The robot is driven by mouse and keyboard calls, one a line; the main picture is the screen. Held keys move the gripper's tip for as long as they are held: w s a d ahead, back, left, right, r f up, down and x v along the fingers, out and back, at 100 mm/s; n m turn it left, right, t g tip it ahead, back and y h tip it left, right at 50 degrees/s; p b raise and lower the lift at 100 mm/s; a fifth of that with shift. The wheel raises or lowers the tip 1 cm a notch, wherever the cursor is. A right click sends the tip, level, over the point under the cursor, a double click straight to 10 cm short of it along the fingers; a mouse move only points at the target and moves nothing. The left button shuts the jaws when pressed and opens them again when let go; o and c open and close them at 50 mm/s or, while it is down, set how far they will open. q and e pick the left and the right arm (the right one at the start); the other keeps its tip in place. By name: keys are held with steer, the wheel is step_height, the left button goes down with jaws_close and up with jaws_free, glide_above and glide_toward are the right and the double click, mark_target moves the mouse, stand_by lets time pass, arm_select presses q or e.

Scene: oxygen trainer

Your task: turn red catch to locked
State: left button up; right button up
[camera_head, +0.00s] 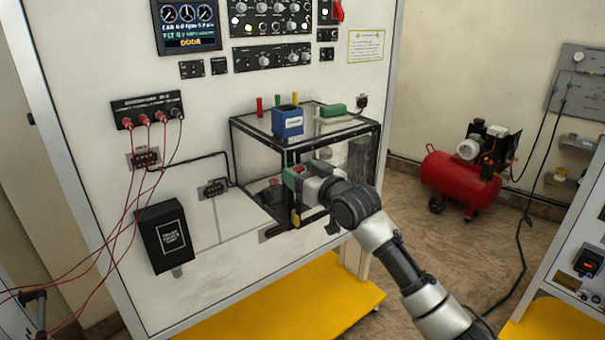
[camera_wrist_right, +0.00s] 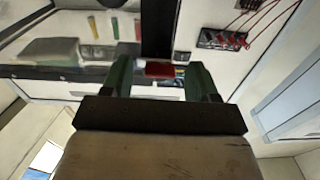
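The red catch (camera_wrist_right: 158,69) shows in the right wrist view as a small red piece between the two green fingers of my right gripper (camera_wrist_right: 160,78). A gap shows on each side of it, so the fingers look open around it. In the head view my right gripper (camera_head: 297,184) is at the front edge of the clear box (camera_head: 262,140) and hides most of the catch. A bit of red (camera_head: 298,169) shows beside the fingers. I cannot tell which way the catch is turned. My left gripper is not in view.
A blue block (camera_head: 287,122) and a green piece (camera_head: 333,110) are on top of the box. A black box (camera_head: 166,237) and plugged red cables (camera_head: 144,120) are on the panel to the left. A red compressor (camera_head: 455,180) stands on the floor at right.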

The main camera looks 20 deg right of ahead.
steer(key=b+v, duration=0.4)
steer(key=v, duration=0.6)
steer(key=shift+s, duration=0.4)
steer(key=shift+d, duration=0.2)
